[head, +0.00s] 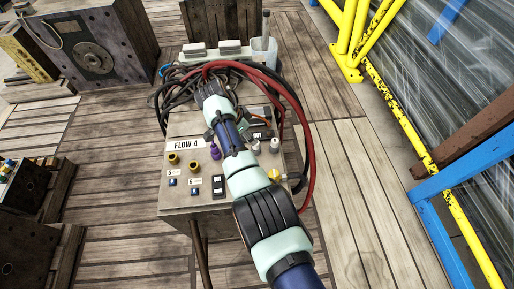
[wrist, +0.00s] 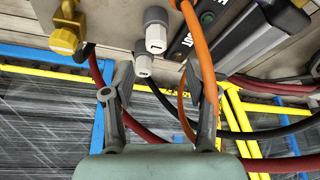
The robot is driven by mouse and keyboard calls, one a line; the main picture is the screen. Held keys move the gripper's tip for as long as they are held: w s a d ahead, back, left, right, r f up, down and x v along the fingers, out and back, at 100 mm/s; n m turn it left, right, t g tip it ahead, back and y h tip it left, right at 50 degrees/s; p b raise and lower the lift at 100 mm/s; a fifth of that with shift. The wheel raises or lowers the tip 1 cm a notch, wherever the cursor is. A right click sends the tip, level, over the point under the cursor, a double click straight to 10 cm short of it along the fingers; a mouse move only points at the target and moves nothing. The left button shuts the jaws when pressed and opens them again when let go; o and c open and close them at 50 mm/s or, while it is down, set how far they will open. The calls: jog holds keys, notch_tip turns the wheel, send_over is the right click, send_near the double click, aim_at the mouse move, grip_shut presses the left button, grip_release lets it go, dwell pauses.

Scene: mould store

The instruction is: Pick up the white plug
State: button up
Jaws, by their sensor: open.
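Two pale plugs with white end faces stand close together on the panel in the wrist view: a larger white plug (wrist: 156,32) and a smaller white plug (wrist: 144,65) below it. They also show in the head view, right of my arm, as one white plug (head: 275,145) and another white plug (head: 255,147). My gripper (wrist: 158,80) is open and empty, its fingers apart to either side of the smaller plug in the picture. I cannot tell the depth between them. In the head view my arm hides the fingers.
An orange cable (wrist: 204,62) passes by my right finger. A yellow plug (wrist: 66,38) is at left. Red hoses (head: 308,150) loop behind and right.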

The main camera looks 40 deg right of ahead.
aim_at(256, 146)
jog(key=b+x, duration=0.1)
jog(key=x, duration=0.1)
jog(key=b+x, duration=0.2)
jog(key=x, duration=0.1)
jog(key=b+x, duration=0.1)
jog(key=x, duration=0.1)
jog(key=shift+s+a+f+b, duration=0.25)
jog(key=shift+f+b, duration=0.05)
jog(key=shift+f, duration=0.1)
jog(key=shift+r, duration=0.2)
jog(key=shift+w, duration=0.1)
grip_shut()
